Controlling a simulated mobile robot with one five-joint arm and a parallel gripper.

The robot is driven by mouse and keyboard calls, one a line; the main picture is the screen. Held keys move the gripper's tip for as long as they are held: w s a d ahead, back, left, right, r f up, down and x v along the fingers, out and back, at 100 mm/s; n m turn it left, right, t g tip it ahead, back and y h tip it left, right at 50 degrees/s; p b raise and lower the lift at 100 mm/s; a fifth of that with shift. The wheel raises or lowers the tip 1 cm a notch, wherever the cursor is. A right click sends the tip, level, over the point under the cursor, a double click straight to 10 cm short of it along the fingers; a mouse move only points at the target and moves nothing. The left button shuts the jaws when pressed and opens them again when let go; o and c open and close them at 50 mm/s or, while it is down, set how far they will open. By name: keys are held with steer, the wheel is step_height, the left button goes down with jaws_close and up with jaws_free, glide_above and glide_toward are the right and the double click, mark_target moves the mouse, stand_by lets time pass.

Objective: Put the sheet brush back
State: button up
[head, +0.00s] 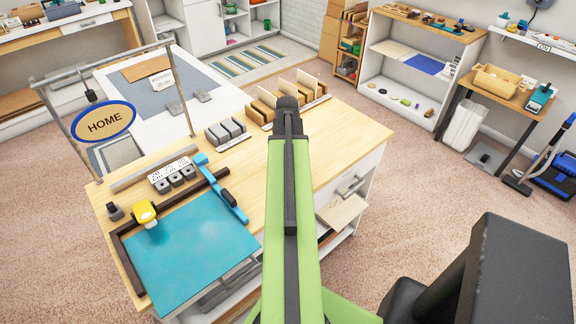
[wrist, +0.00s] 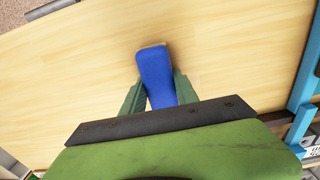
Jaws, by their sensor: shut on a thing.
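My gripper (wrist: 157,90) is shut on a blue piece, which I take to be the sheet brush (wrist: 156,68). Its flat, rounded blue end points away from me between the two green fingers. In the head view my green arm reaches over the workbench (head: 255,175) and hides the gripper and the brush.
A teal sheet (head: 190,245) lies inside a dark corner frame with a yellow tool (head: 144,213) on it. A blue bar (head: 222,190), grey blocks (head: 172,177), a grey slotted rack (head: 226,132) and a wooden divider rack (head: 262,108) stand nearby. A HOME sign (head: 104,122) hangs left.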

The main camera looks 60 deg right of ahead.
steer(key=shift+f, duration=0.25)
steer(key=o, duration=1.2)
steer(key=shift+r, duration=0.15)
step_height(320, 180, up, 12)
steer(key=p, duration=1.2)
steer(key=shift+r, duration=0.2)
